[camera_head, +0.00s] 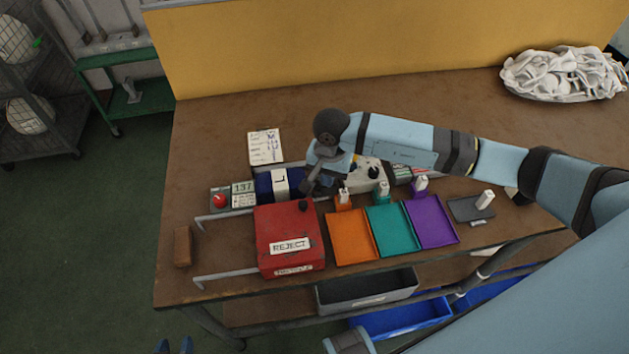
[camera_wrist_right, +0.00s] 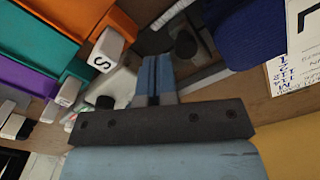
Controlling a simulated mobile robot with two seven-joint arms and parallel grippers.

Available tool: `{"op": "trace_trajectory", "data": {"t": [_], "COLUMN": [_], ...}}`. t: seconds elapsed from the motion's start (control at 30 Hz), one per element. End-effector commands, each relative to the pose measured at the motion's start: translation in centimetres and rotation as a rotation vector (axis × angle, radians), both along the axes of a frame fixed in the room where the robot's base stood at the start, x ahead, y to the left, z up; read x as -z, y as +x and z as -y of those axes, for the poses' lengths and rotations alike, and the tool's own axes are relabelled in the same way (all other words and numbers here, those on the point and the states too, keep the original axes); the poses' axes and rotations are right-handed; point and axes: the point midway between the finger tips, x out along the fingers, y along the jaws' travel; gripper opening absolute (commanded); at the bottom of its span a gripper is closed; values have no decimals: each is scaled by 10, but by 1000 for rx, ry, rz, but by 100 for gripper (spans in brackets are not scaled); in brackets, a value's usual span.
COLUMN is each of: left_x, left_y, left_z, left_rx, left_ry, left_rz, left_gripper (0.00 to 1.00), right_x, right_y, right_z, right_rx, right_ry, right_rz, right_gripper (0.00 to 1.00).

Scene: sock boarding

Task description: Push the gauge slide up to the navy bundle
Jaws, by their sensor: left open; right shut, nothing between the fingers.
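The navy bundle (camera_head: 265,188) lies in the gauge behind the red reject box, with a white band marked L around it. Its navy edge also shows at the top right of the right wrist view (camera_wrist_right: 246,32). The gauge slide, a dark piece with a black knob (camera_wrist_right: 186,44), is just right of the bundle; its knob shows in the head view (camera_head: 304,206). My right gripper (camera_head: 322,183) is shut and empty, low beside the slide; its fingers (camera_wrist_right: 155,70) hide part of it. Whether they touch it I cannot tell. My left gripper (camera_head: 174,346) is open at the bottom edge, away from the table.
The gauge's red button (camera_head: 220,200) and display (camera_head: 243,194) are left of the bundle. The red reject box (camera_head: 290,225), orange (camera_head: 352,238), teal (camera_head: 393,230) and purple (camera_head: 432,222) trays line the front. A card (camera_head: 265,147) lies behind.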

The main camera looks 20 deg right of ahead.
Motion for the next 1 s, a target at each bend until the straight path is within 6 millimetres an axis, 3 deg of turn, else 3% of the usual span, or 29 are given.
{"op": "trace_trajectory", "data": {"t": [1.0], "left_x": [4], "left_y": [1], "left_z": [0], "left_rx": [0], "left_ry": [-1], "left_rz": [3], "left_gripper": [43], "right_x": [0], "right_y": [5], "right_z": [-19], "right_rx": [0], "right_ry": [1], "right_rz": [1], "right_gripper": [0]}}
